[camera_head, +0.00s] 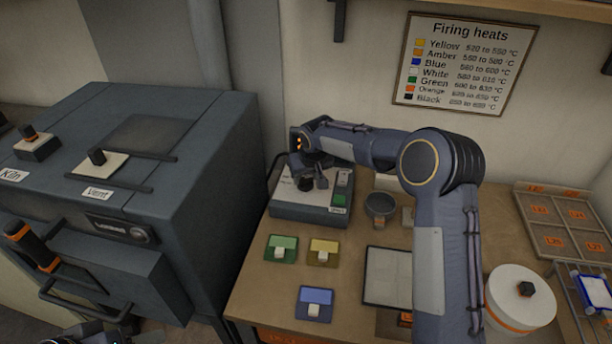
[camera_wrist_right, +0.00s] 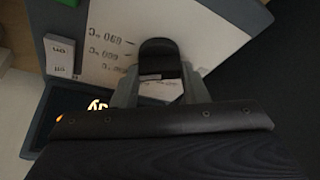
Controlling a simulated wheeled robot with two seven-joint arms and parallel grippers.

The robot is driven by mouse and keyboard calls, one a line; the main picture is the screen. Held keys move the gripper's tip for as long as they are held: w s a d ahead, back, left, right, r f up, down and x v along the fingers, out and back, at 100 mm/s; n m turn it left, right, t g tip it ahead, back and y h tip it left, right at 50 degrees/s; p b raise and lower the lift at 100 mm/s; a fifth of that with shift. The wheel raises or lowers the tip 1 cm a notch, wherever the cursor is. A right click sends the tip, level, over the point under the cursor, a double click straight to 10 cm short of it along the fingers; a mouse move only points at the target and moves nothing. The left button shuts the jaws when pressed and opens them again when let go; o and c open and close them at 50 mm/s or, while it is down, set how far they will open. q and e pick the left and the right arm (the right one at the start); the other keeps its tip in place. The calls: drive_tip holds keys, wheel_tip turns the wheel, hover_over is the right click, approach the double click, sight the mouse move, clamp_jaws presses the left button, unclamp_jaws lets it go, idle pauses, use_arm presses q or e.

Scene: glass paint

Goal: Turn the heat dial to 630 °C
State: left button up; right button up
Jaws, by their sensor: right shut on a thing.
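The heat control box (camera_head: 312,213) is a dark grey unit with a pale top face, on the bench beside the kiln. Its black dial knob (camera_wrist_right: 160,58) shows in the right wrist view between my fingers, with printed °C marks on the pale face (camera_wrist_right: 98,28) to its left. My right gripper (camera_head: 312,183) comes down over the box from above and is shut on the knob; it also shows in the right wrist view (camera_wrist_right: 158,88). The knob's exact setting cannot be read. An orange-lit display shows partly behind my right wrist. A dark gripper part shows at the bottom left edge.
The kiln (camera_head: 150,190) stands at left, close to the box. Green (camera_head: 281,249), yellow (camera_head: 322,252) and blue (camera_head: 314,304) tiles lie in front of the box. A firing heats chart (camera_head: 463,62) hangs on the wall. A white round container (camera_head: 520,297) stands at right.

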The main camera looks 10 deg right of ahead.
sight(314, 192)
drive_tip(key=shift+d+n+g+y, duration=0.15)
drive_tip(key=shift+n+y, duration=0.35)
drive_tip(key=shift+n, duration=0.8)
drive_tip(key=shift+n+g+y, duration=0.15)
drive_tip(key=shift+n+y, duration=0.35)
drive_tip(key=shift+n, duration=0.8)
drive_tip(key=o, duration=1)
drive_tip(key=shift+b+v, duration=0.65)
drive_tip(key=shift+v, duration=3.3)
drive_tip(key=shift+w, duration=0.1)
